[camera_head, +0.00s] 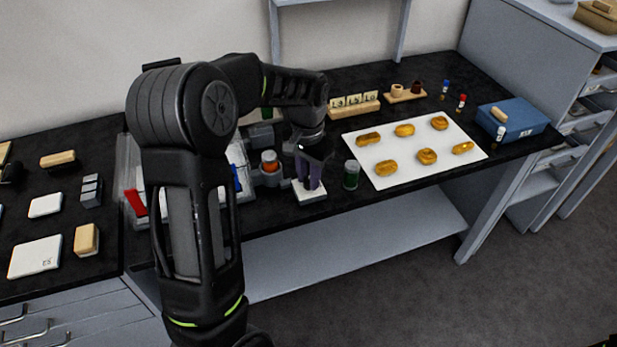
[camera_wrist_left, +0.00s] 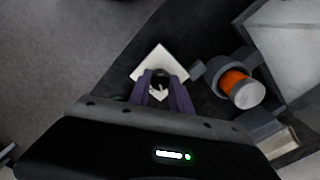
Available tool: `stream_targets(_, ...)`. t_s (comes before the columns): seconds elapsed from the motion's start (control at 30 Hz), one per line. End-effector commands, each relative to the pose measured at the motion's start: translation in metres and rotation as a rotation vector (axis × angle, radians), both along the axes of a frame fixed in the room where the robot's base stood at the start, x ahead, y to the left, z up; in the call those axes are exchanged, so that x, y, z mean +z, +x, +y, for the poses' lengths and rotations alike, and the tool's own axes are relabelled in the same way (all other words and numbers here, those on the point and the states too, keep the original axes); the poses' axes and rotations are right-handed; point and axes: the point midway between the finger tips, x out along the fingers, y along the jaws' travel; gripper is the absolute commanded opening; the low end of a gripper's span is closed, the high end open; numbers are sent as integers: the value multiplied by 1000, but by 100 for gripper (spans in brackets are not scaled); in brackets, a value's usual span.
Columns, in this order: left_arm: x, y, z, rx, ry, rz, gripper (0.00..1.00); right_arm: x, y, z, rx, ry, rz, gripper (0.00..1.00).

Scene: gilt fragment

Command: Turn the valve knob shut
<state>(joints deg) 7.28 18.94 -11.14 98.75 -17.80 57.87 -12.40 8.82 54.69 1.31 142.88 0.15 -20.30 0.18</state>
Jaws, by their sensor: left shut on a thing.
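The valve knob (camera_wrist_left: 160,75) is a small dark round piece above a white square base (camera_wrist_left: 149,61), seen in the left wrist view. The base also shows in the head view (camera_head: 309,195) near the table's front edge. My left gripper (camera_head: 310,181) comes down over the base from above. Its purple fingers show in the left wrist view (camera_wrist_left: 162,88) on both sides of the knob, shut on it. In the head view the fingers hide the knob. How far the knob is turned cannot be told. My right gripper is not in view.
An orange cylinder with a grey cap (camera_head: 269,161) stands in a grey holder just left of the base. A dark green jar (camera_head: 351,175) stands close on the right. A blue box (camera_head: 528,117) is at the far right.

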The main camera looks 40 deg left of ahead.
Motion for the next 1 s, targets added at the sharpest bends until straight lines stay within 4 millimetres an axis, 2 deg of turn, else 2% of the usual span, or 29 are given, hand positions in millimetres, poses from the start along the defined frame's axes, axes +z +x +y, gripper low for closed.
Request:
stream_targets(0.5, 0, 0, 0, 442, 0, -1, 0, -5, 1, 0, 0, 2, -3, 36)
stream_targets(0.73, 1, 0, 0, 542, 0, -1, 0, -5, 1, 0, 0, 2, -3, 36)
stream_targets(1.0, 1, 0, 0, 574, 0, -1, 0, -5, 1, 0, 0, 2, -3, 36)
